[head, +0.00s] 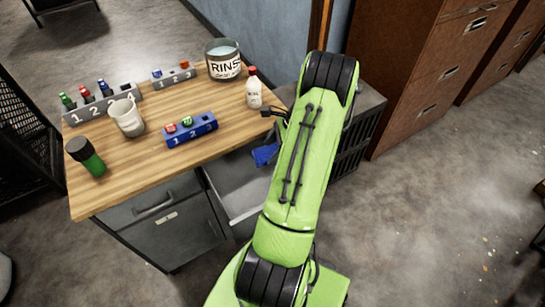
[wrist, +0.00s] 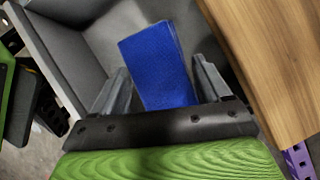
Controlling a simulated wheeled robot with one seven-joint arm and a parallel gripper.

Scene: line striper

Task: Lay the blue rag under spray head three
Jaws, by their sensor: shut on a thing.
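The blue rag (wrist: 158,65) is a folded rectangular cloth. In the wrist view it is between the two fingers of my gripper (wrist: 161,70), which is shut on it, over the grey inside of an open drawer (wrist: 85,40). In the head view part of the rag (head: 265,154) shows at the desk's right side, above the open drawer (head: 235,185); my green arm hides the gripper there. I cannot make out any spray head labelled three. A blue block (head: 190,130) numbered from 1 and a grey rack (head: 85,113) marked 1 and 2 stand on the wooden desk top (head: 160,165).
The desk also holds a white mug (head: 127,117), a green bottle with a black cap (head: 86,157), a RINSE tub (head: 223,65), a white red-capped bottle (head: 253,90) and a small grey rack (head: 173,76). Brown cabinets (head: 420,75) stand right.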

